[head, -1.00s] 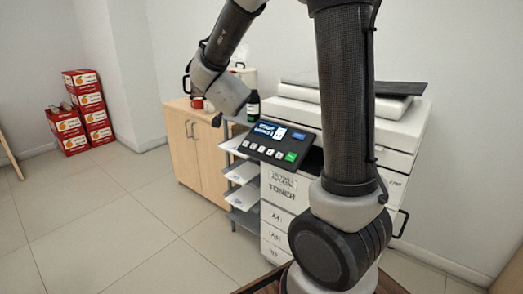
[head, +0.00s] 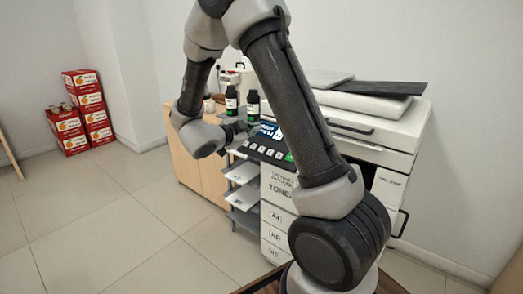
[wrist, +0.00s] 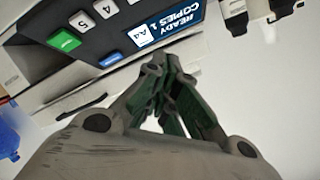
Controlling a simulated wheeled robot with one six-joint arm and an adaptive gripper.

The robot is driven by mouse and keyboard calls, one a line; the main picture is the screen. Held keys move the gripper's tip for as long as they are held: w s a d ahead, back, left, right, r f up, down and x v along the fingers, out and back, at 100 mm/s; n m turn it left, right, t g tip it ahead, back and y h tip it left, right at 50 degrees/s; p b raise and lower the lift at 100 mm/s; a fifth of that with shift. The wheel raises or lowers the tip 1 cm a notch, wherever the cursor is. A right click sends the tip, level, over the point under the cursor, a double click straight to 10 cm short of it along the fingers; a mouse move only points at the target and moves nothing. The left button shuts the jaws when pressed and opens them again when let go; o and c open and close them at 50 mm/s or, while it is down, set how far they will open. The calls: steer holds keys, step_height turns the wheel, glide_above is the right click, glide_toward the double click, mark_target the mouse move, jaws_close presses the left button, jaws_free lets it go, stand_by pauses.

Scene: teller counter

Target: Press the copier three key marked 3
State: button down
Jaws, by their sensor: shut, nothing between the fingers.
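The copier's dark control panel (head: 266,145) shows in the head view with a row of pale keys, a green key (head: 289,157) and a lit display; the digits are too small to read there. In the wrist view the green key (wrist: 64,40), keys marked 5 (wrist: 84,22) and 4 (wrist: 108,8), and a display reading READY COPIES 1 (wrist: 158,25) are visible. I cannot make out the key marked 3; the top edge cuts the row off. My gripper (wrist: 165,72) is shut and empty, near the display side of the panel. In the head view it is at the panel's left end (head: 238,130).
Two dark bottles (head: 253,103) stand behind the panel. Paper trays (head: 241,172) stick out on the copier's left, beside a wooden cabinet (head: 207,178). The copier lid (head: 370,103) is behind my arm. Red boxes (head: 82,105) stand far left; the floor there is clear.

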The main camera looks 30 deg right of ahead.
steer(key=shift+w+d+f, duration=0.25)
steer(key=shift+d+f, duration=0.35)
steer(key=shift+f, duration=0.45)
steer(key=shift+w+d+f, duration=0.2)
steer(key=shift+d+f, duration=0.45)
steer(key=shift+f, duration=0.35)
steer(key=shift+w+d+f, duration=0.25)
steer(key=shift+d+f, duration=0.35)
steer(key=shift+f, duration=0.45)
steer(key=shift+f, duration=0.1)
steer(key=shift+d+f, duration=0.2)
steer(key=shift+f, duration=0.05)
steer(key=shift+w+d+f, duration=0.15)
steer(key=shift+d+f, duration=0.05)
steer(key=shift+f, duration=0.2)
steer(key=shift+s+a+r, duration=0.2)
steer(key=shift+a+r, duration=0.25)
steer(key=shift+r, duration=0.3)
steer(key=r, duration=0.1)
steer(key=a+r, duration=0.1)
steer(key=r, duration=0.1)
steer(key=s+a+r, duration=0.1)
steer(key=shift+a+r, duration=0.15)
steer(key=shift+a, duration=0.1)
